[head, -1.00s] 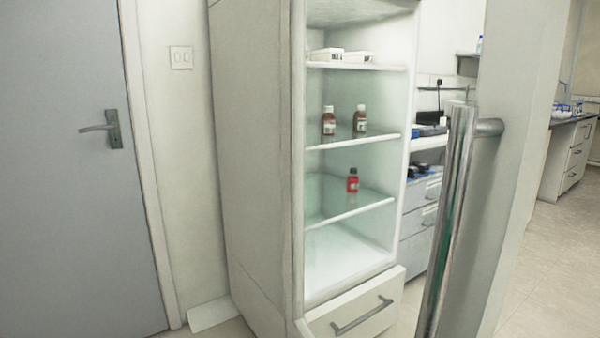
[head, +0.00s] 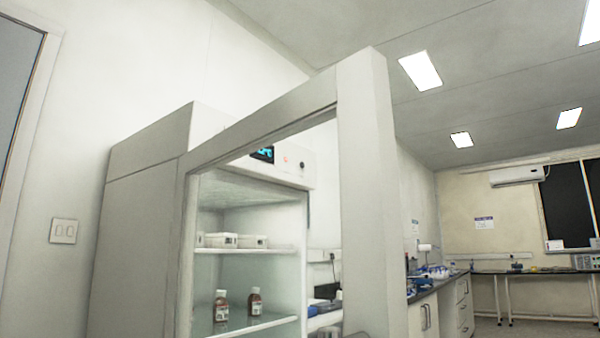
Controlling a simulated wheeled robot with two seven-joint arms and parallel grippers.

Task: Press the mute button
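The white upright fridge (head: 145,165) stands left of centre in the head view. Its upper front panel shows a dark display with blue digits (head: 263,154), a small reddish mark or button (head: 285,158) and a dark round spot (head: 302,165). I cannot read any label, so I cannot tell which of these is the mute button. The door's top rail crosses in front and hides the panel's left part. Neither gripper is in view.
The fridge door frame (head: 368,200) stands open toward me, a tall post close in front. Inside are white boxes (head: 222,240) and brown bottles (head: 221,306) on shelves. A light switch (head: 64,231) is on the left wall. Benches (head: 462,300) stand further back right.

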